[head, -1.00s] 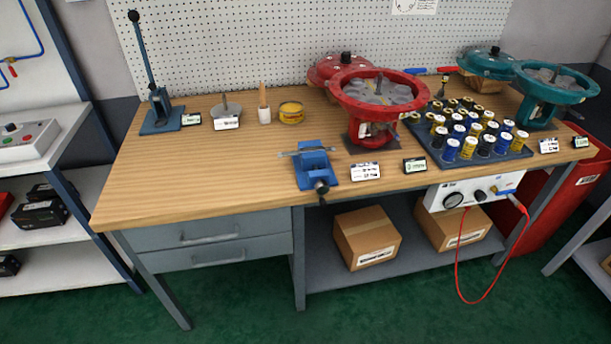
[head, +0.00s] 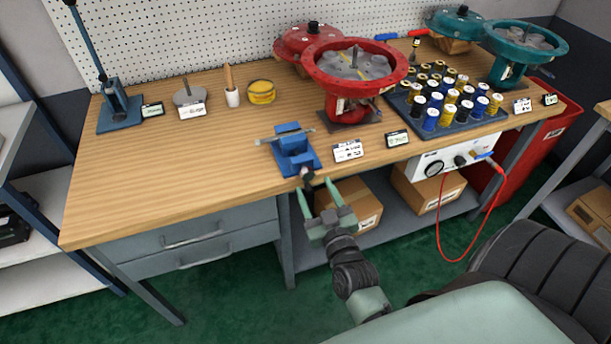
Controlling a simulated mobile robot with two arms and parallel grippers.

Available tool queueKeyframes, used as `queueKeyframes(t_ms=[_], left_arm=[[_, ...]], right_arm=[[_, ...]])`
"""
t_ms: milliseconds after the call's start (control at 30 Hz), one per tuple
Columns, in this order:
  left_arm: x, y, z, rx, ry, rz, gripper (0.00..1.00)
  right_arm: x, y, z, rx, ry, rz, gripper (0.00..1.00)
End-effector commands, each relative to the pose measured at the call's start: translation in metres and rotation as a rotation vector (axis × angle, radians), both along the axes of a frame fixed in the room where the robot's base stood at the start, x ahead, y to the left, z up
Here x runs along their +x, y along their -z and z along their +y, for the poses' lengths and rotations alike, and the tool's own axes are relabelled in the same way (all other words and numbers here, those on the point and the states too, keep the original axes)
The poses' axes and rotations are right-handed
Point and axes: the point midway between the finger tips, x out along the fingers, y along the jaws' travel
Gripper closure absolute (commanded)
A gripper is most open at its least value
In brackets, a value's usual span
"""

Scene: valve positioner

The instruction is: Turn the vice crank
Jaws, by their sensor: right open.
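The blue vice (head: 293,153) sits at the front edge of the wooden bench, left of the red valve housing. Its dark crank (head: 307,174) sticks out over the front edge toward me. A thin grey bar lies across the top of the vice. My right gripper (head: 318,185) is open, its two green fingers pointing up at the crank from in front of the bench. The crank end shows between or just beyond the fingertips; I cannot tell whether they touch. My left gripper is not in view.
The wooden bench (head: 150,192) has free room left of the vice. Small label cards (head: 347,151) stand right of it, near the red valve housing (head: 355,70) and the tray of spools (head: 450,128). Drawers (head: 200,240) and a cardboard box (head: 352,200) are below.

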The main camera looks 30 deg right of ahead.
Motion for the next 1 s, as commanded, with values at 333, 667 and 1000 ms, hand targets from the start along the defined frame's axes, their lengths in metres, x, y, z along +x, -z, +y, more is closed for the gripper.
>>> queueKeyframes(t_ms=[333,667,1000], left_arm=[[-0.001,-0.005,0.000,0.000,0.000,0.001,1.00],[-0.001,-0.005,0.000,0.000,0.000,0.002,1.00],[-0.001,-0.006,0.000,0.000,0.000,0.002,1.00]], right_arm=[[0.041,0.000,-0.011,0.000,-0.001,0.001,0.44],[0.044,0.001,-0.012,0.001,-0.001,0.002,0.53],[0.044,0.000,-0.012,0.004,-0.001,0.001,1.00]])
